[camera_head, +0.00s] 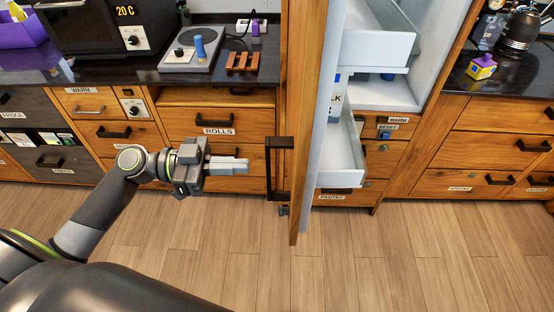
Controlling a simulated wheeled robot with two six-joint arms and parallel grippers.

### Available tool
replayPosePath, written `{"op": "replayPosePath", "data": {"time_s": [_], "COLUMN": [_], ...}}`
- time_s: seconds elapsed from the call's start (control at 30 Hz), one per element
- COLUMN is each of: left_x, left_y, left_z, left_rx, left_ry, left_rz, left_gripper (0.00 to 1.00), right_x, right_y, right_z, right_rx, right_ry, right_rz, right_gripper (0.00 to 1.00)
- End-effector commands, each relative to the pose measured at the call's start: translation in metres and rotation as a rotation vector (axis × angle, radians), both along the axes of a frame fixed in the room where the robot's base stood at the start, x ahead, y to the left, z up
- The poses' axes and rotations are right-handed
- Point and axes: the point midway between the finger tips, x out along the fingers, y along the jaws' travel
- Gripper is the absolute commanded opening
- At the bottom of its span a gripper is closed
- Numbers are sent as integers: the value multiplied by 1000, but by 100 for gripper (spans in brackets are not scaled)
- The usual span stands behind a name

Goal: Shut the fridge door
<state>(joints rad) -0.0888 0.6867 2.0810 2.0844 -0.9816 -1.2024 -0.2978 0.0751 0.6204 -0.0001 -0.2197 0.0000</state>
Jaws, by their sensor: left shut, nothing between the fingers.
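The fridge door (300,120) is a tall wooden panel with a pale inner side, seen nearly edge-on and standing open. Its black handle (270,170) is on the left face. The fridge interior (390,92) shows to the right of the door, with white drawers (343,155) and a milk bottle (337,98) partly hidden by the door. My left gripper (247,165) is shut and empty. Its fingers point right toward the handle, a short gap to its left. My right gripper is not in view.
Wooden drawers (215,112) and a dark counter (130,75) with an oven (125,22) and a scale (190,52) stand behind my left arm. More drawers (485,160) and a kettle (518,30) are at the right. The wooden floor (400,250) is clear.

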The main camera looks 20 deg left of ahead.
Motion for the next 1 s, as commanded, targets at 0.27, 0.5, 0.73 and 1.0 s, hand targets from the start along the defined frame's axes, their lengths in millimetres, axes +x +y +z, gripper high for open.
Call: {"op": "replayPosePath", "data": {"time_s": [0.27, 0.5, 0.73, 1.0], "left_x": [9, 17, 23, 26], "left_y": [-28, -51, -70, -78], "left_z": [4, 5, 4, 1], "left_rx": [-6, -5, -4, 1], "left_ry": [0, 2, 2, 1], "left_rz": [1, 2, 3, 2], "left_gripper": [0, 0, 0, 0], "right_x": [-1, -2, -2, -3], "right_y": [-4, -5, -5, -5], "right_z": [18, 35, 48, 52], "right_rx": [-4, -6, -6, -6], "right_ry": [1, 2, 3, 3], "right_rz": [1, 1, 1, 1], "right_gripper": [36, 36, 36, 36]}}
